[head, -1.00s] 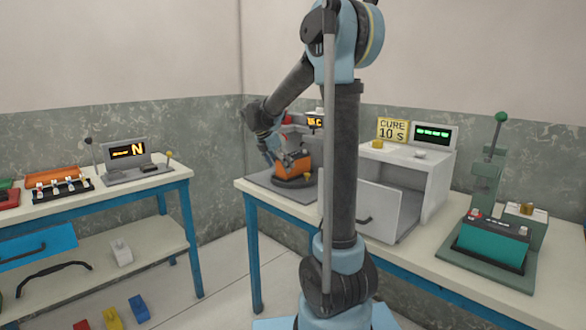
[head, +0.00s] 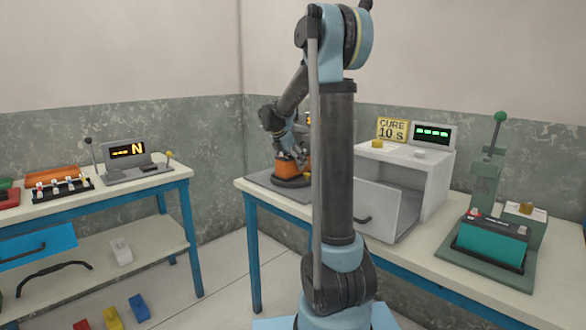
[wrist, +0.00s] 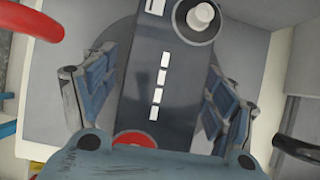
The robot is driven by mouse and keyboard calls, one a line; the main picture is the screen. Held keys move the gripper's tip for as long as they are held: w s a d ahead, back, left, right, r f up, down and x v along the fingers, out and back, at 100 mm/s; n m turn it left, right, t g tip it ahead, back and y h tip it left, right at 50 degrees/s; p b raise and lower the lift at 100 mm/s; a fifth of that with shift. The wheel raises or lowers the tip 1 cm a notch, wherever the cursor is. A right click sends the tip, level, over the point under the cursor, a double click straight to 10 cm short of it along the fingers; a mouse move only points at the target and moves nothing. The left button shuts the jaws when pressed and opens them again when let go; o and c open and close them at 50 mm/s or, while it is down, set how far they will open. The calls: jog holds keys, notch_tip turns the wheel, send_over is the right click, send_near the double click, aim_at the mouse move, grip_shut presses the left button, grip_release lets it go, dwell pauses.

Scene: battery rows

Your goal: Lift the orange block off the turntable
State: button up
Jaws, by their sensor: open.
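The orange block (head: 286,169) sits on the dark round turntable (head: 292,182) at the left end of the right-hand bench. In the wrist view, its dark top (wrist: 165,95) shows white dashes, a red terminal (wrist: 135,138) and a grey terminal with a white post (wrist: 200,17). My gripper (head: 292,148) is above the block in the head view, pointing down. In the wrist view my gripper (wrist: 155,90) is open, one finger on each side of the block, with gaps visible. Finger depth against the block's sides cannot be told. My arm hides part of the station behind.
A red curved part (wrist: 35,20) is near the left finger in the wrist view. A black handle (wrist: 300,150) is at the right. A white cabinet with an open drawer (head: 385,205) stands right of the turntable. A green press (head: 490,230) is farther right.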

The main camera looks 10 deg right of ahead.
grip_shut()
jog(key=shift+r, duration=0.1)
